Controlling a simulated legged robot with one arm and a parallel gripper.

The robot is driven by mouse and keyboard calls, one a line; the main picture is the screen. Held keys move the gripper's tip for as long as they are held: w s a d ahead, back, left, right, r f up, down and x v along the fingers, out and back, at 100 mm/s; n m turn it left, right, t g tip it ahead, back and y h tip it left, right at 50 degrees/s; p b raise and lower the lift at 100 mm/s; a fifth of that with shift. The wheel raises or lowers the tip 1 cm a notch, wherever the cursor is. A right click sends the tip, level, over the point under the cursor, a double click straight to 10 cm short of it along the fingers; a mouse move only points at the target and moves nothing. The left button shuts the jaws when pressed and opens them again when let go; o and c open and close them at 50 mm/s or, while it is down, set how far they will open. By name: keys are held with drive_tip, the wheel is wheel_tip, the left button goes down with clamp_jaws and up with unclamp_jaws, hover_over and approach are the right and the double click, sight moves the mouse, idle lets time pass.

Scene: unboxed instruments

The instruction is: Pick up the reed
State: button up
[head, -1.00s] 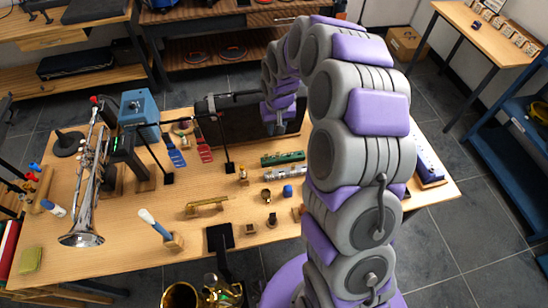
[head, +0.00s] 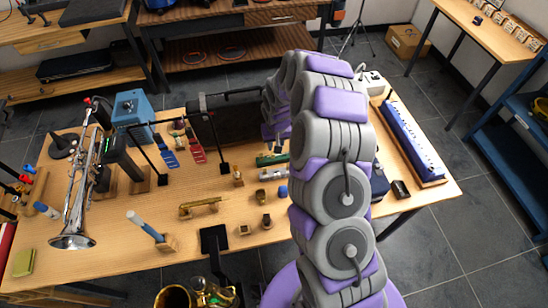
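I cannot make out the reed for certain; the small items on the wooden table (head: 120,245) are too small to tell apart. My gripper (head: 278,146) is at the end of my purple and grey arm, which arches up and over the table. It hangs above the table's back middle, in front of the black case (head: 232,119). Its fingers are tiny and partly hidden by my arm, so I cannot see if they are open or hold anything. Below it lie a green block (head: 270,160) and a silver cylinder (head: 271,174).
A silver trumpet (head: 80,190) stands at the left, near a blue box (head: 131,109). A brass piece (head: 200,206), small brown pieces (head: 266,222) and a blue cap (head: 283,191) lie midtable. The front left tabletop has free room.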

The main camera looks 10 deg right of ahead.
sight(273, 156)
drive_tip(key=shift+f, duration=0.5)
drive_tip(key=f, duration=0.1)
drive_tip(key=a+f+b, duration=0.1)
drive_tip(key=f, duration=0.1)
drive_tip(key=a+f, duration=0.1)
drive_tip(key=shift+w+f, duration=0.15)
drive_tip(key=shift+d, duration=0.85)
drive_tip(key=shift+c, duration=1.1)
drive_tip(key=shift+a, duration=0.15)
drive_tip(key=c, duration=0.3)
drive_tip(key=shift+a, duration=0.3)
clamp_jaws()
